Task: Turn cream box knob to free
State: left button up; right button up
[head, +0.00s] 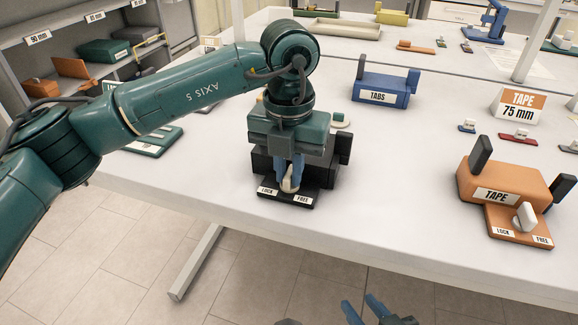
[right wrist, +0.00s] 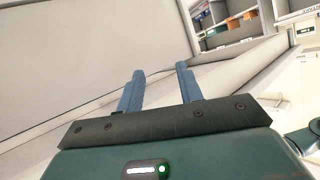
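A dark box (head: 262,160) stands near the front edge of the white table, with a black front plate (head: 285,198) marked LOCK at left and FREE at right. A cream knob (head: 289,185) stands on that plate, roughly between the two labels. My left gripper (head: 288,176) points down over the plate, its blue fingers on either side of the knob. Whether they press on it cannot be told. The gripper body hides much of the box. My right gripper (head: 366,312) is low at the front, off the table; in the right wrist view (right wrist: 158,85) its fingers are apart and empty.
An orange TAPE box (head: 505,185) with its own LOCK/FREE plate stands at the right. A blue TABS box (head: 385,88) is behind. A TAPE 75 mm sign (head: 520,105) and small parts lie at the right. The table between the dark and orange boxes is clear.

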pick_arm(q)
grip_shut()
jog(key=shift+m, duration=0.4)
pick_arm(e)
jog(key=shift+f, duration=0.1)
pick_arm(q)
jog(key=m+b, duration=0.2)
jog(key=m, duration=0.1)
jog(key=shift+f, duration=0.1)
jog(key=m+b, duration=0.1)
jog(key=m, duration=0.2)
jog(key=shift+w+a+m, duration=0.1)
jog(key=shift+m, duration=0.2)
jog(key=m+b, duration=0.1)
jog(key=m, duration=0.2)
jog(key=shift+m, duration=0.3)
jog(key=m, duration=0.2)
jog(key=shift+w+m, duration=0.1)
jog(key=shift+m, duration=0.2)
jog(key=m, duration=0.3)
jog(key=shift+w+m, duration=0.1)
jog(key=shift+m, duration=0.5)
pick_arm(e)
jog(key=shift+s+d+r+t, duration=0.55)
jog(key=shift+d+r+t, duration=0.15)
jog(key=shift+d+t, duration=0.1)
jog(key=shift+f, duration=0.15)
